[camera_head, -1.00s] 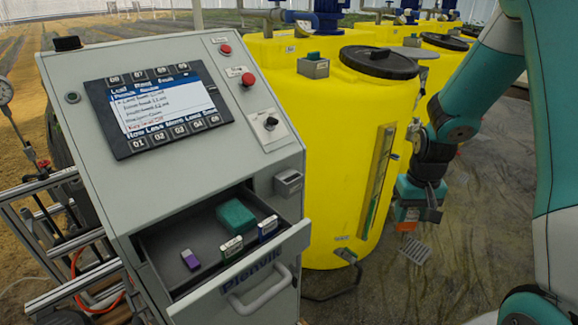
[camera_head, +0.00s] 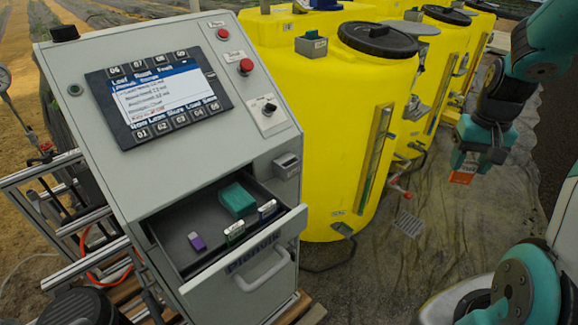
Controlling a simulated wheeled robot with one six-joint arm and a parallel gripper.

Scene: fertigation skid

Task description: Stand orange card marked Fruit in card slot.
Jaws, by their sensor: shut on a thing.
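My gripper (camera_head: 466,160) is at the right, in front of the yellow tanks, and is shut on an orange card (camera_head: 463,175). The card hangs below the jaws, with a pale marking too small to read. It is in the air, well to the right of the console. A small grey holder (camera_head: 287,166) juts from the right of the console's front face, above the drawer. It looks like the card slot, and I see no card standing in it.
A yellow tank (camera_head: 330,130) stands between console and gripper.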

